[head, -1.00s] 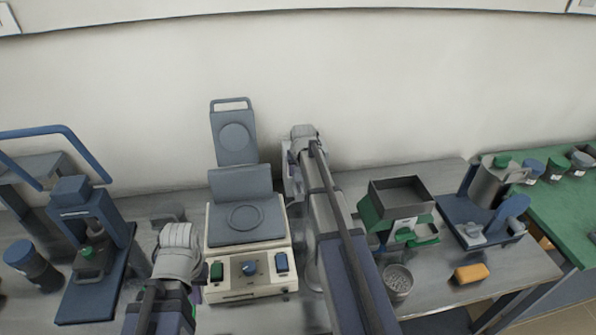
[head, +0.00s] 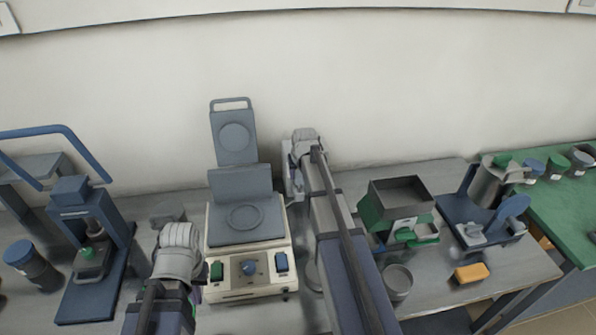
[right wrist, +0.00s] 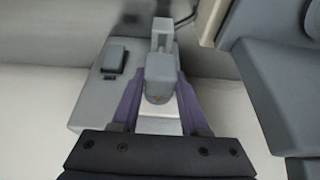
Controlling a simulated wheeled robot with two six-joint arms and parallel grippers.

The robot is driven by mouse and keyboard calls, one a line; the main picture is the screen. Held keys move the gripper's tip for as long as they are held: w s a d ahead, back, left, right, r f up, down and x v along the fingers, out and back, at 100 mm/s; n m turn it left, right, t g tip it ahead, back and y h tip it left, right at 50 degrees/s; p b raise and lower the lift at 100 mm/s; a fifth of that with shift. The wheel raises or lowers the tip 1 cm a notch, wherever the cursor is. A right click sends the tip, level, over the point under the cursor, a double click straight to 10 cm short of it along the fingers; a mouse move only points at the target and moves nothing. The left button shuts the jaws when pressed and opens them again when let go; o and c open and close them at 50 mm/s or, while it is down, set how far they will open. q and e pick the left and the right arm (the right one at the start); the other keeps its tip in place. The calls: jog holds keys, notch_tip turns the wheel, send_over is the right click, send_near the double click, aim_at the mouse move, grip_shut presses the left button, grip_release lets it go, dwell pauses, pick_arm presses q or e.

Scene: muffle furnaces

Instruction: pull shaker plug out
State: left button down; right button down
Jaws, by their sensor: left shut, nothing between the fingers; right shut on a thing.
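In the right wrist view, a grey plug (right wrist: 159,78) stands between the purple fingers of my right gripper (right wrist: 160,105), which is shut on it. A grey socket box (right wrist: 100,95) with a dark switch lies around and behind the plug. Whether the plug is still seated in the box cannot be told. In the head view, my right arm reaches to the back of the bench; its wrist (head: 305,145) hides the plug. A cream machine (head: 250,275) with blue-grey plates stands to its left. My left gripper (head: 178,250) is at the machine's front left, shut and empty; its fingertips are hardly visible.
A blue press (head: 85,220) and a blue-lidded jar (head: 30,262) stand at the left. Right of my right arm are a green hopper device (head: 398,205), a grey cup (head: 397,282), a yellow block (head: 471,273) and a metal pot (head: 488,185). The wall is close behind.

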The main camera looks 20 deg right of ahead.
jog(key=shift+s+a, duration=0.25)
jog(key=shift+s, duration=0.75)
jog(key=shift+c, duration=2)
grip_release()
jog(key=p+v, duration=0.7)
jog(key=shift+r, duration=0.4)
jog(key=shift+s, duration=0.1)
